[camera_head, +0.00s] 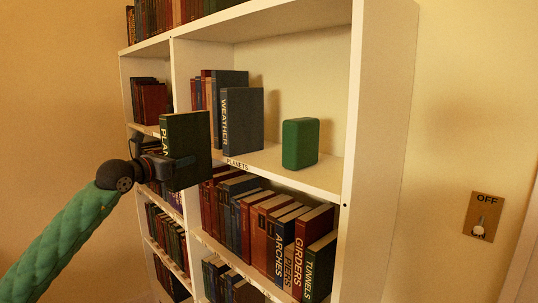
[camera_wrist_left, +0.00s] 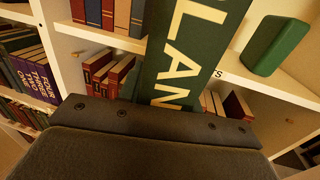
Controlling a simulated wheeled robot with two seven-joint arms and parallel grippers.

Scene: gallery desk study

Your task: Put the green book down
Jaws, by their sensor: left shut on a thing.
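The green book (camera_head: 188,140) is upright in my left gripper (camera_head: 178,164), in front of the bookcase, left of centre in the head view. Its spine shows the letters "PLAN"; the lower letters are hidden by the gripper. My left gripper is shut on the book's lower part. In the left wrist view the green book (camera_wrist_left: 192,45) rises above the dark gripper (camera_wrist_left: 160,115). The middle shelf (camera_head: 265,168) behind it carries a label reading "PLANETS" on its front edge. My right gripper is not in view.
On the middle shelf stand several books, the rightmost a dark "WEATHER" book (camera_head: 242,121). A green rounded block (camera_head: 300,144) stands to their right, with a bare gap between. The shelf below holds a packed row of books (camera_head: 270,228). A switch plate (camera_head: 481,216) is on the right wall.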

